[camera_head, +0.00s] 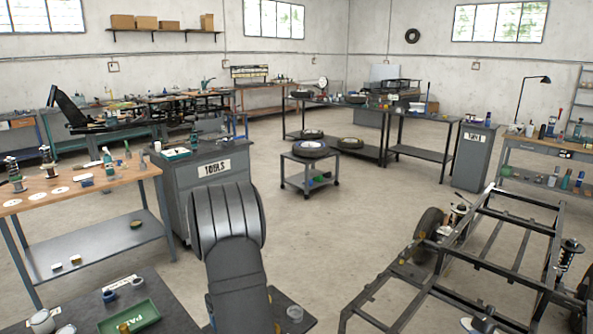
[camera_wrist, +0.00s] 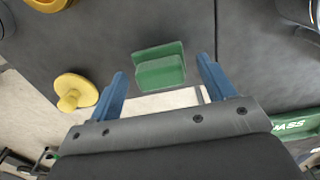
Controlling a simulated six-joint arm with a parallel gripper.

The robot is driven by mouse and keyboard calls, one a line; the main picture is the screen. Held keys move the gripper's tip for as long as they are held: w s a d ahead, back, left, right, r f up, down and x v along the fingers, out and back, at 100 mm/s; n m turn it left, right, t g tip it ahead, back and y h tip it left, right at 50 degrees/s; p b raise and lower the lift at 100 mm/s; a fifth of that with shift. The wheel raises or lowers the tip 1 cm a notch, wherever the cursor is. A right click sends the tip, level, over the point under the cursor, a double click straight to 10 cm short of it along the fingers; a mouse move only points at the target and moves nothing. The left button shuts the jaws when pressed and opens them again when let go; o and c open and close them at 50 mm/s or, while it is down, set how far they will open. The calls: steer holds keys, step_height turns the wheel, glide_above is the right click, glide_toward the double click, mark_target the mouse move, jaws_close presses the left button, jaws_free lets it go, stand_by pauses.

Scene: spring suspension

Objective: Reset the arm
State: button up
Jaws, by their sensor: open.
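My gripper (camera_wrist: 160,80) shows in the wrist view, with two blue fingers spread apart. Between and beyond the fingers is a green block-like piece (camera_wrist: 160,68) on a dark surface; the fingers do not appear to touch it. A yellow knobbed part (camera_wrist: 74,93) lies left of the left finger. In the head view my arm rises at the bottom centre, and the gripper itself cannot be made out there.
A green tray (camera_head: 130,318) lies on the dark bench at lower left. A wooden-topped workbench (camera_head: 130,176) with coil springs stands at left, beside a grey tool cabinet (camera_head: 207,172). A black vehicle frame (camera_head: 480,262) fills the lower right. A tyre trolley (camera_head: 309,172) stands mid-floor, with open floor around it.

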steer(key=shift+f, duration=0.35)
steer(key=shift+r, duration=1.65)
